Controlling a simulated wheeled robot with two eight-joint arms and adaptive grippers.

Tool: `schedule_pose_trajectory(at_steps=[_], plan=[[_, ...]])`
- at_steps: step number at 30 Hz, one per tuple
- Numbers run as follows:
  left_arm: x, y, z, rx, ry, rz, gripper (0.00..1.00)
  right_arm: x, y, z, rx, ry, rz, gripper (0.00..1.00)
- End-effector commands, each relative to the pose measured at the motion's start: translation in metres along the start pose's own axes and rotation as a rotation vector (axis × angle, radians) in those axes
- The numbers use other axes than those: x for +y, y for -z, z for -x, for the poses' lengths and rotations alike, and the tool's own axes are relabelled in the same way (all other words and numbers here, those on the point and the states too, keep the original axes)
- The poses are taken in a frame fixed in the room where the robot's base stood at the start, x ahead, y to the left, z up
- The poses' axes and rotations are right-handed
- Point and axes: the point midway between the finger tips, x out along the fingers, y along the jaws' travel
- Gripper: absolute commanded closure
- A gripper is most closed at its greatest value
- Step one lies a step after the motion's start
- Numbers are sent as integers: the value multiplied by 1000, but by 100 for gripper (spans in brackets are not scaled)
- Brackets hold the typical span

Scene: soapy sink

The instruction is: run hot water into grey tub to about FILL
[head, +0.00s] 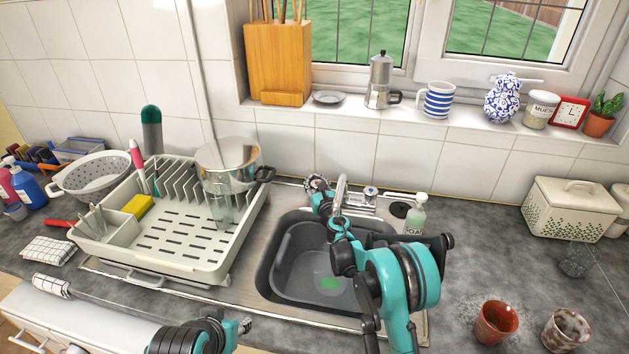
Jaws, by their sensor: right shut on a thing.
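The grey tub (290,290) sits in the sink, with a small green patch (330,284) on its floor. Whether it holds water is hard to tell. The tap spout (341,190) stands behind the sink, with a round handle (371,192) to its right. My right arm reaches over the tub, hiding its right part. My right gripper (319,192) is shut on the left tap handle (316,181), which it partly covers. My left gripper (243,326) is low at the front edge, below the sink; its fingers are too small to read.
A dish rack (190,262) with a steel pot (228,160) stands left of the sink. A soap bottle (416,216) is behind the sink at right. A red cup (496,322) and a stained cup (566,329) stand on the right counter.

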Motion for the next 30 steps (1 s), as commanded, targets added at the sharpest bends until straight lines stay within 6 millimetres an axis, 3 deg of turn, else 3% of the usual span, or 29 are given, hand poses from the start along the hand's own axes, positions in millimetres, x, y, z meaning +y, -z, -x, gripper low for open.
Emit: schedule_pose_trajectory(at_steps=[5,6,9,22,30], plan=[[0,0,0,0,0,0,60,0,0,0,0,0,0,97],[0,0,0,0,0,0,60,0,0,0,0,1,0,63],[0,0,0,0,0,0,60,0,0,0,0,1,0,39],[0,1,1,0,0,0,60,0,0,0,0,34,0,39],[0,5,7,0,0,0,60,-6,-1,0,0,248,0,39]])
